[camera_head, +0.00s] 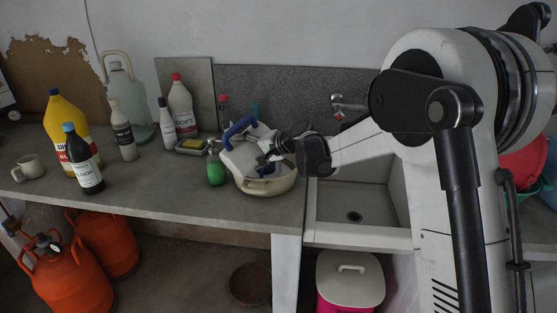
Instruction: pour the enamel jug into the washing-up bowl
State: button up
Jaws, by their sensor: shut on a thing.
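The white enamel jug (238,158) with blue trim is held tilted over the washing-up bowl, its blue handle at the upper left. The cream washing-up bowl (265,187) stands on the counter just left of the sink. My gripper (268,154) reaches in from the right and is shut on the jug, above the bowl. The fingers partly cover the jug, and its mouth and any liquid cannot be made out. Something blue shows inside the bowl behind the jug.
A green bottle (216,165) stands close to the bowl's left side. A dish with a yellow sponge (191,145) and several bottles stand further left. The sink (355,205) with a tap (338,104) is at the right. The counter front between the dark bottle (83,160) and green bottle is clear.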

jog(key=shift+w+d+f+m, duration=0.1)
jog(key=shift+w+f+m, duration=0.05)
jog(key=shift+f+m, duration=0.2)
dwell(1.1)
jog(key=shift+w+d+m+g+y+b, duration=0.55)
jog(key=shift+w+d+y+b, duration=0.15)
jog(key=shift+w+d+b, duration=0.15)
dwell(1.4)
jog(key=shift+w+d+r+m+y+b, duration=0.2)
jog(key=shift+r+m, duration=0.05)
jog(key=shift+r, duration=0.15)
jog(key=shift+w+d+r+m+y+b, duration=0.15)
jog(key=shift+w+r+m+y, duration=0.1)
jog(key=shift+r, duration=0.15)
dwell(1.2)
